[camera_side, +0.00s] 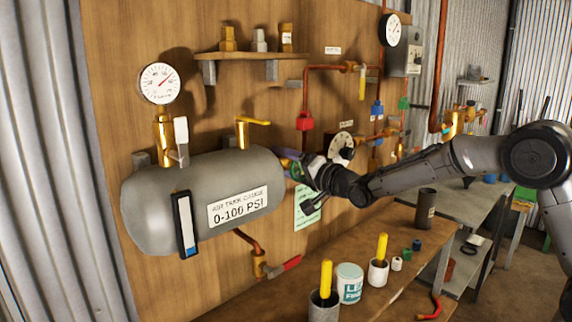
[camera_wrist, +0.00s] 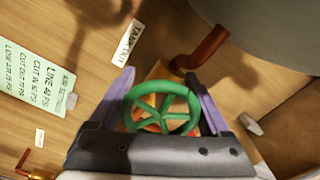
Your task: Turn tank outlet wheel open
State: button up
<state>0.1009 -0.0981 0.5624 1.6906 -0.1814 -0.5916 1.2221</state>
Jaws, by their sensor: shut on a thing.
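The tank outlet wheel (camera_wrist: 161,108) is a green spoked handwheel on a brass valve beside a "TANK OUT" label (camera_wrist: 127,41), seen in the wrist view. My gripper (camera_wrist: 165,92) has its two purple fingers on either side of the wheel's rim, shut on it. In the side view my gripper (camera_side: 295,165) is at the right end of the grey air tank (camera_side: 205,200), where a little green of the wheel shows between the fingers and the rest is hidden.
A copper pipe (camera_wrist: 203,47) runs close to the wheel in the wrist view. The bench (camera_side: 405,255) holds a white tin (camera_side: 350,284) and cups with yellow-handled tools.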

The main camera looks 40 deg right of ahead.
dwell(0.4)
jog(key=o, duration=1.2)
jog(key=shift+s, duration=0.15)
jog(key=s, duration=1.3)
jog(key=shift+s, duration=0.3)
